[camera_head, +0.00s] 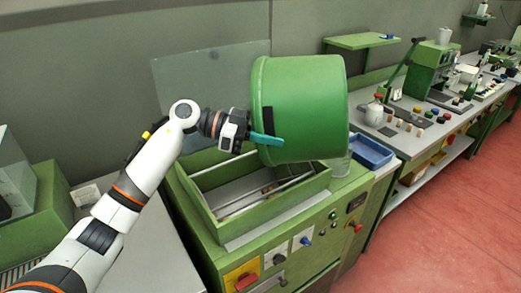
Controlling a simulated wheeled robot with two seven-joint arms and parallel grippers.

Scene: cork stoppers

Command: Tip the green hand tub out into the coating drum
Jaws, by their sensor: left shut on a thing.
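The coating drum (310,105) appears to be the large green cylinder above the machine's tray, with its rim toward the left. My left gripper (248,134) is beside the drum's left end, shut on a small teal-green piece (268,139). I take this piece for the green hand tub; only a narrow strip of it shows, across the lower left of the drum. Its inside and any contents are hidden, and I cannot tell how far it is tilted or whether it touches the drum. My right gripper is not in view.
Below the drum is an open green tray (222,212) with rods, above a panel of knobs. A clear panel (190,85) stands behind. A blue bin (372,150) and a bench with small objects are at the right. Red floor (450,225) is free.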

